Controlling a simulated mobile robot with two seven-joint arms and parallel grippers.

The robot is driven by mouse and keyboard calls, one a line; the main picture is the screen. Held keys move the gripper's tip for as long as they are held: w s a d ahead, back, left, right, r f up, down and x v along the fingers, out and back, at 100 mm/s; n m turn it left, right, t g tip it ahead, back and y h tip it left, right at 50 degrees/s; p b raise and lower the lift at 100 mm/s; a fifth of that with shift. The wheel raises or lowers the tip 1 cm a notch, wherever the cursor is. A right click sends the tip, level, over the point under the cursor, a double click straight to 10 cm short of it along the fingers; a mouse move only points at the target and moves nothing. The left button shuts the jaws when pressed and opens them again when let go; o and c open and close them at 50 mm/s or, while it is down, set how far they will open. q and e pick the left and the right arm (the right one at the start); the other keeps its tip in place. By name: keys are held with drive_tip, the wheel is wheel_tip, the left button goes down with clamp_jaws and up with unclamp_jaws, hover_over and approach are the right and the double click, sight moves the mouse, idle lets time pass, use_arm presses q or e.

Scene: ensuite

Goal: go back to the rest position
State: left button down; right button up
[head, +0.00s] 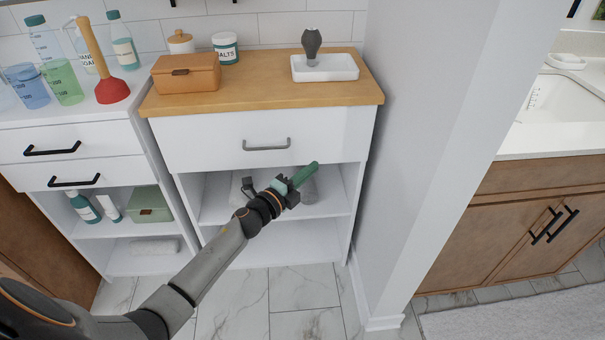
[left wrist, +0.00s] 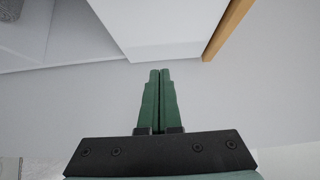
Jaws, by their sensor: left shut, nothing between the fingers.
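My left gripper (head: 306,174) has green fingers and is held in front of the white cabinet (head: 190,142), just below its closed drawer (head: 267,143). In the left wrist view the two green fingers (left wrist: 159,75) lie together, with nothing between them. The left arm reaches in from the lower left of the head view. My right gripper is not in view.
The wooden top (head: 250,97) bears a brown box (head: 187,73) and a white tray (head: 324,68). A wall (head: 415,130) stands close on the right, with a sink cabinet (head: 500,220) beyond. A plunger (head: 112,88) stands at left. The tiled floor (head: 300,300) in front is clear.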

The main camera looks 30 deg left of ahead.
use_arm(q)
drive_tip(key=shift+v, duration=1.45)
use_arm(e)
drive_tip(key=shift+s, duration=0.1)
use_arm(q)
drive_tip(key=s+d+f+n+g, duration=0.35)
drive_tip(key=s+f+n, duration=0.2)
drive_tip(key=s, duration=0.35)
drive_tip(key=s+d+f+n+g+y, duration=0.1)
drive_tip(key=s+d+f+n+g, duration=0.1)
drive_tip(key=s+d+f+n, duration=0.5)
drive_tip(key=s+d+f+n+g, duration=0.25)
drive_tip(key=s+n, duration=0.25)
drive_tip(key=s, duration=0.6)
drive_tip(key=s+a+r+n+y+p, duration=0.1)
drive_tip(key=s+a+r+p, duration=0.1)
drive_tip(key=r+p, duration=1)
drive_tip(key=a+p, duration=0.1)
drive_tip(key=p, duration=0.2)
drive_tip(key=shift+p, duration=0.35)
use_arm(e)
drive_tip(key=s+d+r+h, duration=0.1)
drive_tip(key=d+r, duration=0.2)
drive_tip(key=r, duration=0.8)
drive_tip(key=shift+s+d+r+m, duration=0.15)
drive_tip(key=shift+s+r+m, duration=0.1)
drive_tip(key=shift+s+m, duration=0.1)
use_arm(q)
drive_tip(key=shift+s+a, duration=0.15)
